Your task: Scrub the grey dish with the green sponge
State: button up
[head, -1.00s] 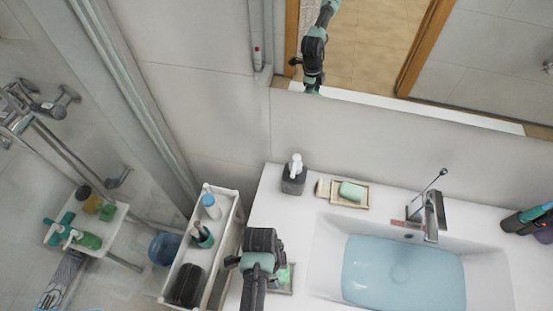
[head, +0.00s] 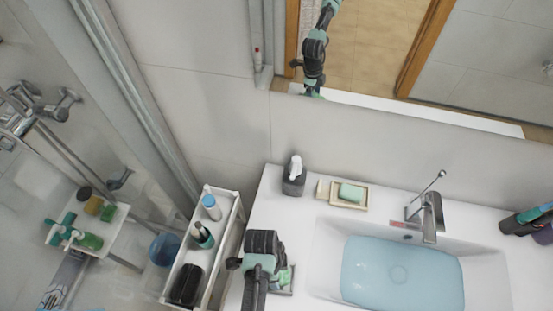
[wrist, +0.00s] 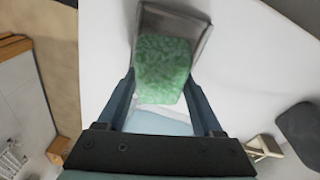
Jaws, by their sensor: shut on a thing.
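The green sponge (wrist: 163,70) is between the two fingers of my gripper (wrist: 163,92) in the wrist view, and the gripper is shut on it. The grey dish (wrist: 200,46) lies on the white counter just beyond and under the sponge. The sponge covers much of the dish's inside; whether the two touch is hard to tell. In the head view my gripper (head: 279,278) is over the counter left of the basin. A bit of the dish (head: 287,291) shows beside it, and my arm hides the rest.
The basin (head: 488,283) with blue water is to the right, with a tap (head: 432,217) behind it. A dark soap dispenser (head: 293,178) and a tray with a pale green soap (head: 351,193) stand at the back. A white cart (head: 234,222) with bottles is on the left.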

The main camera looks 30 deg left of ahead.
jog(key=shift+s+a, duration=0.15)
jog(key=shift+a, duration=0.45)
jog(key=shift+d+f, duration=0.1)
jog(key=shift+d, duration=0.5)
jog(key=shift+w+d+p, duration=0.25)
jog(key=shift+d+p, duration=0.1)
jog(key=shift+d, duration=0.2)
notch_tip(320, 180, up, 3)
jog(key=shift+f+p, duration=0.1)
jog(key=shift+p, duration=1.15)
jog(key=shift+r+p, duration=0.35)
jog(key=shift+r, duration=1.85)
